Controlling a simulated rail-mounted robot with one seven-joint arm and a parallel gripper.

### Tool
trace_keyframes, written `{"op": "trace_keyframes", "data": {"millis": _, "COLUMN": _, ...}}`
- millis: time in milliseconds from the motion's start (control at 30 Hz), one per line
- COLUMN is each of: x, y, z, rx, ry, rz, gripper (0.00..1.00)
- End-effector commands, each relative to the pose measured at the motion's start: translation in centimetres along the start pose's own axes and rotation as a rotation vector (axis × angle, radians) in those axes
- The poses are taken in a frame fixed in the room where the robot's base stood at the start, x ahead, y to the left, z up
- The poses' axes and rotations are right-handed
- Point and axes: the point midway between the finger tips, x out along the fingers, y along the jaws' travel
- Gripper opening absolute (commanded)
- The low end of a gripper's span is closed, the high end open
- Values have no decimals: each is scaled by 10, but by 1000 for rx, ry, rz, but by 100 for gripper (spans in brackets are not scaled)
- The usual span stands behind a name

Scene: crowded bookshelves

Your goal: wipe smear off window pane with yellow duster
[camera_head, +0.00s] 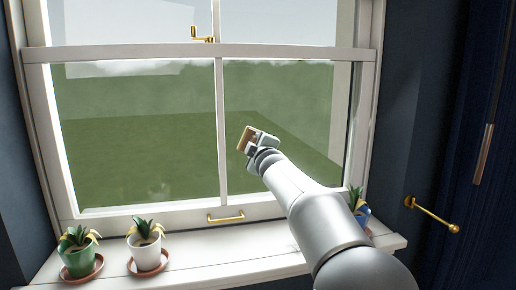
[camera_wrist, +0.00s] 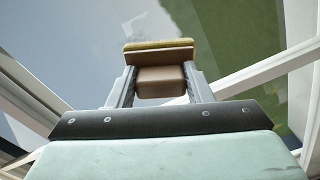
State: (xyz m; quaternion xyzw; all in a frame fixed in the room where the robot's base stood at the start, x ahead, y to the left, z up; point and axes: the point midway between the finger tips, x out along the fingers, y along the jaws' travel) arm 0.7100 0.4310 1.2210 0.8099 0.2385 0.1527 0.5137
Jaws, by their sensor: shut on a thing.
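The yellow duster (camera_head: 244,138) shows as a small tan block at the tip of my gripper (camera_head: 254,141) in the head view. In the wrist view the duster (camera_wrist: 158,45) has a yellow-green edge and a brown block behind it. My gripper (camera_wrist: 160,83) is shut on that brown block. The duster is in front of the lower right window pane (camera_head: 285,95), near the middle upright; I cannot tell whether it touches the glass. Faint pale marks show low on the lower left window pane (camera_head: 130,150); I cannot tell if these are the smear.
On the sill (camera_head: 205,257) stand a green pot (camera_head: 79,262), a white pot (camera_head: 148,255) and a blue pot (camera_head: 363,216), the last partly behind my arm. A brass handle (camera_head: 226,217) is on the lower rail, a latch (camera_head: 203,38) above. A brass rod (camera_head: 432,213) sticks out at right.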

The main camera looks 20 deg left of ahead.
Motion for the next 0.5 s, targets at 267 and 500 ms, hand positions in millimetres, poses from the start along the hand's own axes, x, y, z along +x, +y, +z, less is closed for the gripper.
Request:
{"op": "trace_keyframes", "data": {"millis": 267, "x": -27, "y": -4, "z": 2, "rx": 1, "ry": 1, "rz": 2, "gripper": 17}}
{"op": "trace_keyframes", "data": {"millis": 500, "x": -50, "y": -3, "z": 2, "rx": 0, "ry": -1, "rz": 1, "gripper": 17}}
